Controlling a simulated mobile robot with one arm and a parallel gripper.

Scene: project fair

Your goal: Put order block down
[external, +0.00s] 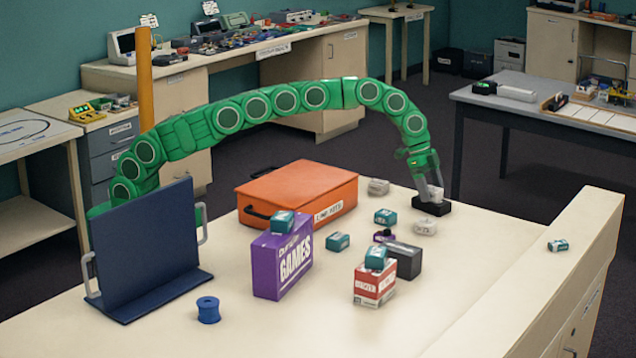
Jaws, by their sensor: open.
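My gripper (431,196) is at the far right of the light table, at the end of my green arm. Its pale fingers reach down to a small black block (432,209) at the table's far edge. The fingers are open; whether they touch the block is too small to tell. Several small teal-and-white blocks are in view, one (385,217) just left of the gripper and one (338,242) nearer the middle. Their labels are too small to read, so I cannot tell which block is the order block.
A white roundish piece (425,228) lies just in front of my gripper. An orange case (299,193), a purple games box (282,264), a red-and-white box (374,287) and a dark grey box (404,260) stand on the table. A navy panel (148,250) stands left.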

